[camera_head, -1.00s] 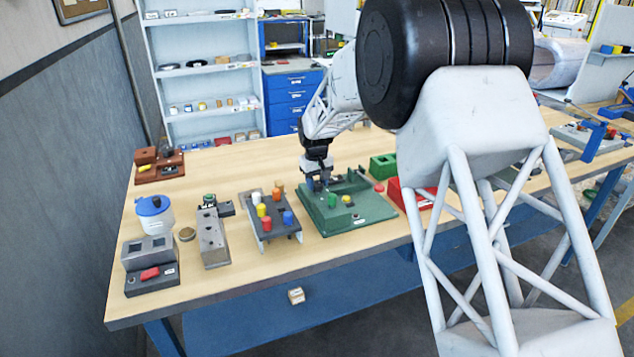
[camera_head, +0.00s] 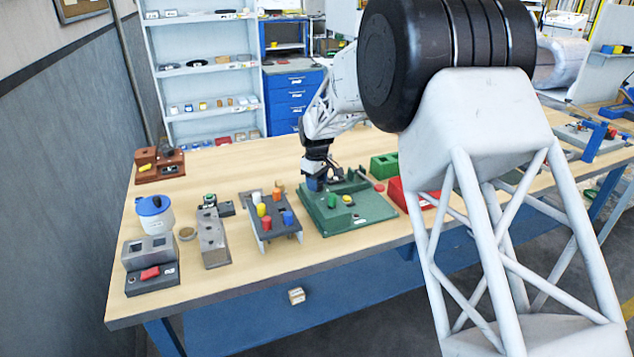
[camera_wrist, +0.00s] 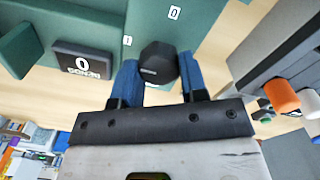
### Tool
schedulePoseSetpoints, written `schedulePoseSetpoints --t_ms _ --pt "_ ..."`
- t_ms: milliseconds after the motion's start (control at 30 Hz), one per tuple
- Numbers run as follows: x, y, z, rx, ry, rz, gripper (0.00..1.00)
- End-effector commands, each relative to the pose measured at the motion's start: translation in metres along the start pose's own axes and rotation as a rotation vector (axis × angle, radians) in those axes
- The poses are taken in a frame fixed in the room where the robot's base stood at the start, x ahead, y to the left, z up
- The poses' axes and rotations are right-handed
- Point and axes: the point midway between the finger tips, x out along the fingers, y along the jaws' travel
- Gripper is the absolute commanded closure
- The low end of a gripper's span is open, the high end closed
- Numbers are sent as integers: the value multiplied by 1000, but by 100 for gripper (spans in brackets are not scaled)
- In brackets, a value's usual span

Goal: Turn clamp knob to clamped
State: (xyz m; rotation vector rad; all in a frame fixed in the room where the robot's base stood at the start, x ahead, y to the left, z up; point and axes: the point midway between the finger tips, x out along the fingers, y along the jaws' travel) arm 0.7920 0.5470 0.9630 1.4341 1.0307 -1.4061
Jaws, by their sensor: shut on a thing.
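The green fixture (camera_head: 362,215) stands on the wooden bench and also shows in the wrist view (camera_wrist: 195,30). A dark, rounded clamp knob (camera_wrist: 158,63) sits at its edge, near small labels marked 1 and 0. My gripper (camera_wrist: 158,75) has its blue fingers on both sides of the knob and is shut on it. In the head view my gripper (camera_head: 316,184) is at the fixture's back left corner and hides the knob. Whether the knob is at clamped cannot be read.
A grey peg block (camera_head: 262,229) with coloured pegs stands close on the left. A green box (camera_head: 384,166) and a red box (camera_head: 418,198) stand to the right. The bench behind is clear.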

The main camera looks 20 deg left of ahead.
Motion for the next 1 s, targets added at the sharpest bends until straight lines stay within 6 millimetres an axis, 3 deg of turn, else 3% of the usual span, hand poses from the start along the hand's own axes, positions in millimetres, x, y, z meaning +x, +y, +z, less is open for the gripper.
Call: schedulePoseSetpoints --t_ms 100,133,267,667,1000 --pt "0 0 0 0 1 1 84" --pt "0 0 0 0 1 1 56" --pt "0 0 0 1 1 1 36" --pt "-3 0 0 1 1 1 35" --pt "-36 0 0 1 2 2 35"
